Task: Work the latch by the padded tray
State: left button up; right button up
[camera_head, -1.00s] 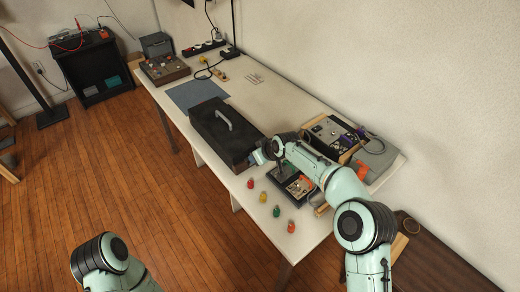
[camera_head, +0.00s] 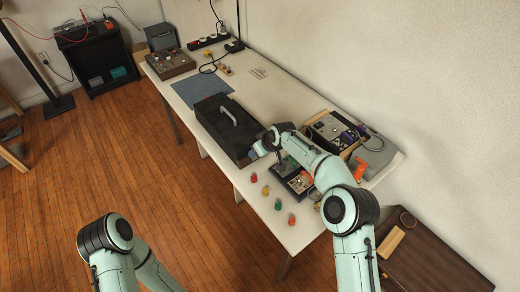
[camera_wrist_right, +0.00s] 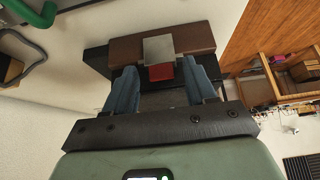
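A long black case (camera_head: 223,118) with a grey handle lies on the white table. My right gripper (camera_head: 256,151) is at the case's near right end, partly hidden by my own arm. In the right wrist view my right gripper (camera_wrist_right: 161,82) has its two blue fingers apart. A red block (camera_wrist_right: 161,73) under a grey metal plate (camera_wrist_right: 159,48) shows between them, in front of a brown block (camera_wrist_right: 196,41); I take this for the latch. Gaps show beside the red block. A small black tray (camera_head: 293,193) holding parts sits to the right; I cannot tell its padding. My left gripper is out of view.
Several small coloured pieces (camera_head: 278,204) stand along the table's front edge. A blue mat (camera_head: 201,90) lies beyond the case. A box of devices (camera_head: 333,132) stands to the right by the wall. The white table (camera_head: 263,102) is mostly clear behind the case.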

jog(key=b+v, duration=0.1)
jog(key=v, duration=1.2)
jog(key=shift+r, duration=0.2)
